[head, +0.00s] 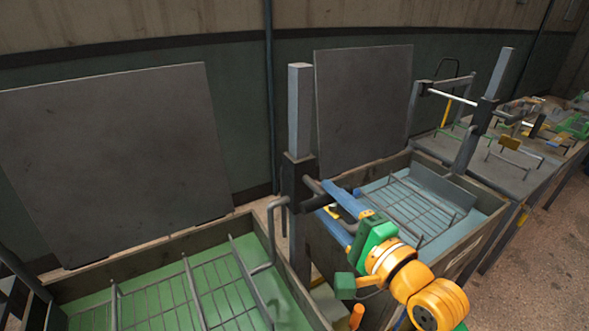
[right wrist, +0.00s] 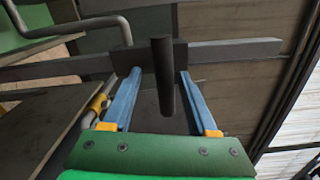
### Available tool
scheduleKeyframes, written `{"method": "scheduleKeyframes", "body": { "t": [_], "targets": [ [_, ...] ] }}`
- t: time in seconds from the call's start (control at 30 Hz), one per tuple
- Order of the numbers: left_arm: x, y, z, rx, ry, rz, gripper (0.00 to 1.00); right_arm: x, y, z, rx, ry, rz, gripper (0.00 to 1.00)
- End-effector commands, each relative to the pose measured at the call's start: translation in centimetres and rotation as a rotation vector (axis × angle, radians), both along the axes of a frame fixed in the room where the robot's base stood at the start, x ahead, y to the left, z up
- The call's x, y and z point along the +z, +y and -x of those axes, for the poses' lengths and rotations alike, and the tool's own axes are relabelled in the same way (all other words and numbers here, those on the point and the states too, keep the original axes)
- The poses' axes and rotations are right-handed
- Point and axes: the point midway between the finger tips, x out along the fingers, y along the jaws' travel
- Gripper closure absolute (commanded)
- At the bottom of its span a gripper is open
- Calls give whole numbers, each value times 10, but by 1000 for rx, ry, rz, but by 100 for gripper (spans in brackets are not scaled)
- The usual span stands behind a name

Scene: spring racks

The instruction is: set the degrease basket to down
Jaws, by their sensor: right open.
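A wire basket (head: 207,285) sits low in the tank with green liquid (head: 90,316) at the left. A bent grey rod (head: 272,235) runs from it up to a black carriage (head: 298,178) on an upright post (head: 300,105). No label tells which basket is degrease. A dark round handle (right wrist: 162,75) sticks out from the carriage. My right gripper (head: 324,203) is open at the carriage; in the right wrist view its blue fingers (right wrist: 160,76) stand on either side of the handle, with gaps. My left gripper is not in view.
A second tank (head: 478,240) with blue liquid and its own wire basket (head: 410,205) stands to the right, with another post (head: 497,75) and carriage. Dark panels (head: 115,150) stand behind the tanks. A cluttered bench (head: 500,170) is farther right, with open floor beside it.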

Motion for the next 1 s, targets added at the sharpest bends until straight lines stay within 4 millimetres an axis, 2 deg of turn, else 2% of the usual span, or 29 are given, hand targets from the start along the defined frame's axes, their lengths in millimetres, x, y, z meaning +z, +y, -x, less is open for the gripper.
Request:
{"method": "scheduleKeyframes", "body": {
  "t": [0.13, 0.4, 0.5, 0.83, 0.87, 1.0],
  "targets": [
    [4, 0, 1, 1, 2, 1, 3, 2, 6, -8, 1, 1, -2, 41],
    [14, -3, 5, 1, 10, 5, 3, 1, 33, -45, 0, 0, 0, 41],
    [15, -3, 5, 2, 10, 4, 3, 0, 38, -53, -1, 1, 1, 41],
    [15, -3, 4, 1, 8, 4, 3, -1, 42, -57, -1, -1, 0, 41],
    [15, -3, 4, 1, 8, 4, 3, -1, 42, -57, -1, 0, 1, 44],
    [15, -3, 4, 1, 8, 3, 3, -1, 41, -57, -1, 0, 1, 82]
  ]
}}
